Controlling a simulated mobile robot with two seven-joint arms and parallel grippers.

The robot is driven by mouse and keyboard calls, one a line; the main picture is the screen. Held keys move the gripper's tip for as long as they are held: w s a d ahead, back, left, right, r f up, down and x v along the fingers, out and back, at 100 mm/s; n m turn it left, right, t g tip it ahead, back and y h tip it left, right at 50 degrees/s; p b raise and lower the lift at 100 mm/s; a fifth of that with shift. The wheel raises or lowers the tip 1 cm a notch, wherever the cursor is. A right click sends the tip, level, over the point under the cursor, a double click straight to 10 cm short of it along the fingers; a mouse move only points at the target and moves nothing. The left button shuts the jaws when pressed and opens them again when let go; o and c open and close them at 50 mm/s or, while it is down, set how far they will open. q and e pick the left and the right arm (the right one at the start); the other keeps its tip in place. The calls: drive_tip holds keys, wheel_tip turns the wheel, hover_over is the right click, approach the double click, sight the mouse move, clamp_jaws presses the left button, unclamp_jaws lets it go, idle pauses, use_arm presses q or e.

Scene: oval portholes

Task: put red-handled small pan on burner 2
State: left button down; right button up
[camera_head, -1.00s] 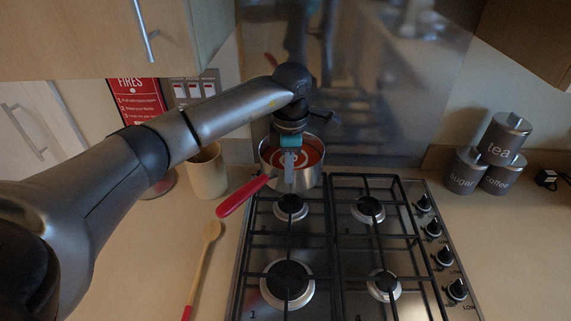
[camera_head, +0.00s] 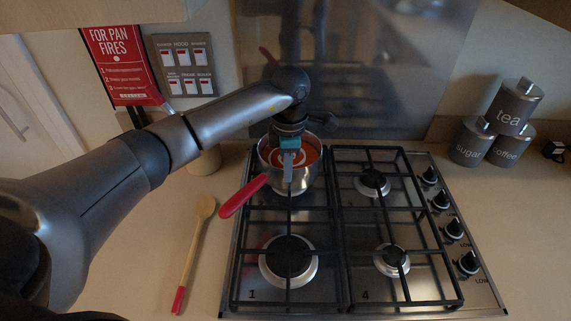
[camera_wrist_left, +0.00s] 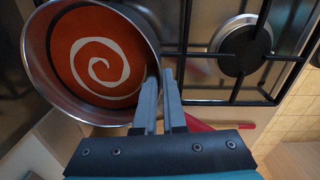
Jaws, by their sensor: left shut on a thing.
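The small pan (camera_head: 311,178) is steel with a red handle (camera_head: 243,196) and a white spiral on red inside. In the head view it covers the back-left burner position of the hob; whether it rests on the grate or hangs just above, I cannot tell. My left gripper (camera_head: 288,172) is shut on the pan at its near side, where the handle joins. In the left wrist view the gripper (camera_wrist_left: 160,105) meets the pan wall (camera_wrist_left: 140,30), with the handle partly behind the fingers. No "2" label is visible. My right gripper is not in view.
The hob (camera_head: 325,296) has black grates, with "1" by the front-left burner (camera_head: 288,258) and "4" by the front-right burner (camera_head: 391,261). A wooden spoon (camera_head: 192,247) lies left of it. Canisters (camera_head: 470,142) stand right. A beige pot (camera_head: 203,162) is partly hidden behind my arm.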

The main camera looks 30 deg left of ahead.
use_arm(q)
drive_tip(key=shift+w+f, duration=0.15)
drive_tip(key=shift+f, duration=0.1)
drive_tip(key=shift+r, duration=0.1)
drive_tip(key=c, duration=1.4)
unclamp_jaws()
drive_tip(key=shift+f, duration=0.3)
drive_tip(key=o, duration=0.4)
drive_tip(key=shift+s, duration=0.2)
wheel_tip(320, 180, up, 12)
drive_tip(key=shift+d+r, duration=0.15)
drive_tip(key=shift+d, duration=0.05)
drive_tip(key=shift+s, duration=0.1)
